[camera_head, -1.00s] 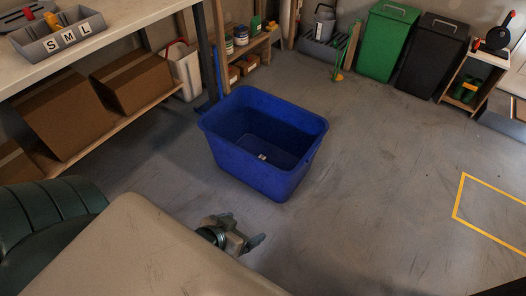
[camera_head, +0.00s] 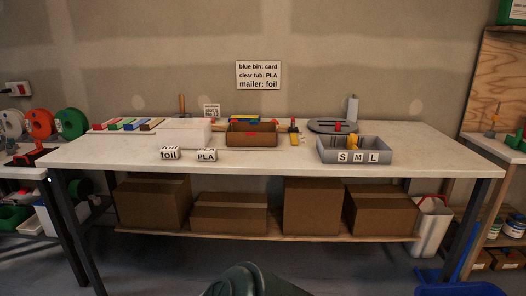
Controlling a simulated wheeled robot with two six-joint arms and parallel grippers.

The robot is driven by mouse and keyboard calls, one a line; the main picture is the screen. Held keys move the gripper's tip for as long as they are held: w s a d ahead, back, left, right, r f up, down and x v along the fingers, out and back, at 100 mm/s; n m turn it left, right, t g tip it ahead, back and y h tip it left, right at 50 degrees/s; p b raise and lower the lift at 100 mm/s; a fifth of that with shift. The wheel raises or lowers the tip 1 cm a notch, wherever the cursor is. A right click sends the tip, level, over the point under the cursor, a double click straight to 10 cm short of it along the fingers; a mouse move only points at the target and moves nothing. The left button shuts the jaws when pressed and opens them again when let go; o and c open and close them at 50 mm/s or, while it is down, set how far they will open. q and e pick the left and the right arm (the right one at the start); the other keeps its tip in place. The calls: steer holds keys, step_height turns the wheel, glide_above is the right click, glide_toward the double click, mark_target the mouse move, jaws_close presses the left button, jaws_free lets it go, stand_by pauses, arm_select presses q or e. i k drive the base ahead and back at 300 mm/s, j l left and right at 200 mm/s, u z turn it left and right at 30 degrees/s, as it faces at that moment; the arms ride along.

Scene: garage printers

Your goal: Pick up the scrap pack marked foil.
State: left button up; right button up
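The pack marked "foil" (camera_head: 170,153) is a small whitish block with black lettering. It sits near the front edge of the white workbench (camera_head: 270,160), left of centre. A similar pack marked "PLA" (camera_head: 206,156) stands just to its right, with a small gap between them. Neither of my grippers shows in the head view.
Behind the packs stand a white box (camera_head: 184,133) and a brown open box (camera_head: 252,134). A grey tray marked S M L (camera_head: 355,150) is on the right. A wall sign (camera_head: 258,75) reads "mailer: foil". Cardboard boxes (camera_head: 228,213) fill the lower shelf.

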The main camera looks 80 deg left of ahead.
mark_target(172, 152)
steer(key=j+u, duration=0.1)
steer(key=u, duration=3.25)
